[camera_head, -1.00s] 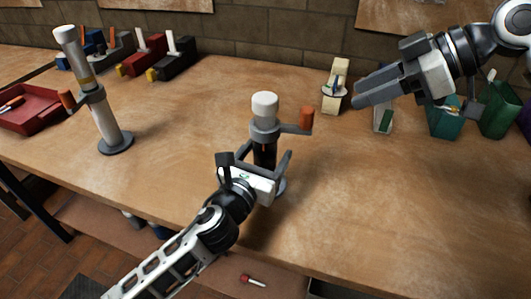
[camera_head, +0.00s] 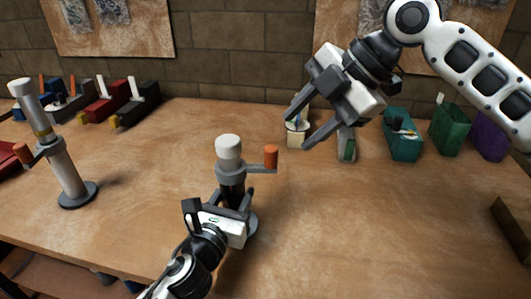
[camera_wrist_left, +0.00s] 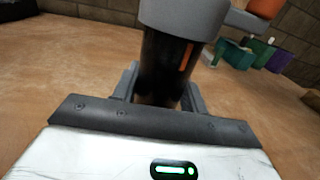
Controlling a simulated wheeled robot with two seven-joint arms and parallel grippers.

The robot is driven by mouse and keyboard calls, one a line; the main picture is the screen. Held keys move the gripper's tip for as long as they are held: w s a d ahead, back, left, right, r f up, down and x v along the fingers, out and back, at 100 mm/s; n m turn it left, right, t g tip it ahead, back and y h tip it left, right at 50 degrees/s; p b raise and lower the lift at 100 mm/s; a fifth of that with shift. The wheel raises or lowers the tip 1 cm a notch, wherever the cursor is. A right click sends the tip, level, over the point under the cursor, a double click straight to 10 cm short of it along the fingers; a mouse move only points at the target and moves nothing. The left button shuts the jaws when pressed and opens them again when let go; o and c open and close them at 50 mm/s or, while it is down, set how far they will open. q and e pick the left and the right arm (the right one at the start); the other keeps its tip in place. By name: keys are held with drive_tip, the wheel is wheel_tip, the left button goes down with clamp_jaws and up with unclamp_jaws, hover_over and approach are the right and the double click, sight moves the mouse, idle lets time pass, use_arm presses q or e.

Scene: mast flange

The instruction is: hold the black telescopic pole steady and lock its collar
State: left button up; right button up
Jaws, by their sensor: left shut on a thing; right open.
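The black telescopic pole (camera_head: 231,190) stands upright on a round base on the wooden bench, with a white top. A grey collar (camera_head: 231,170) sits around it, with an orange-ended lever (camera_head: 271,157) sticking out to the right. My left gripper (camera_head: 238,203) is shut on the black lower tube below the collar. In the left wrist view the black tube (camera_wrist_left: 163,65) stands between the fingers, with an orange stripe on it and the grey collar above. My right gripper (camera_head: 296,130) is open and empty, above the bench to the upper right of the lever.
A white pole (camera_head: 66,170) with its own orange-ended lever stands at the left. Clamp-like vises (camera_head: 105,105) line the back left. Teal (camera_head: 403,140), green (camera_head: 450,128) and purple (camera_head: 487,135) bins stand at the back right. The bench right of the black pole is clear.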

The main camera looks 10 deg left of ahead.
sight(271, 148)
drive_tip(key=s+a+r+n+t+h, duration=0.25)
drive_tip(key=a+r+n+h, duration=0.2)
drive_tip(key=n, duration=0.95)
drive_tip(key=shift+n+t+h, duration=0.25)
drive_tip(key=shift+n+h, duration=0.05)
drive_tip(key=shift+h, duration=0.05)
drive_tip(key=x, duration=0.8)
drive_tip(key=d+x, duration=0.1)
drive_tip(key=x, duration=0.3)
drive_tip(key=shift+w+a+f, duration=0.1)
drive_tip(key=shift+w+f, duration=0.15)
drive_tip(key=shift+w, duration=0.1)
clamp_jaws()
